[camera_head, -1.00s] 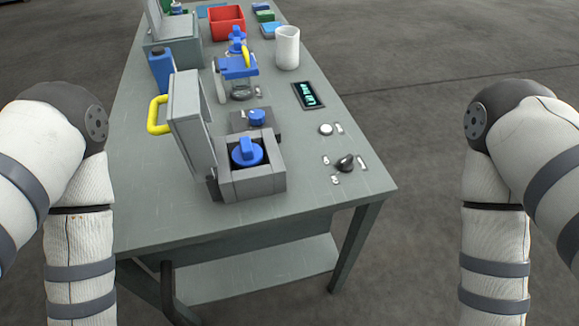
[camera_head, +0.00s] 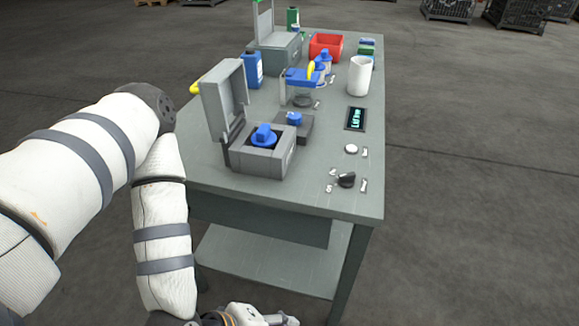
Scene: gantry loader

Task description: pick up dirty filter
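A filter with a blue top handle (camera_head: 264,136) sits in an open grey box (camera_head: 258,162) at the near end of the table. I cannot tell from its look whether it is dirty. The box's lid (camera_head: 222,100) stands raised at its left. More blue-topped parts stand behind it, one on a dark block (camera_head: 294,120) and others farther back. My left gripper (camera_head: 283,320) is at the bottom edge, low beside the table and well below its top. It is partly cut off, so its opening is unclear. My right gripper is out of view.
The grey table (camera_head: 330,196) has a lower shelf. A white cup (camera_head: 359,76), red bin (camera_head: 326,46), blue bottle (camera_head: 253,70) and small display (camera_head: 355,118) stand on it. Small knobs (camera_head: 346,180) lie near the front right corner. Floor right of the table is clear.

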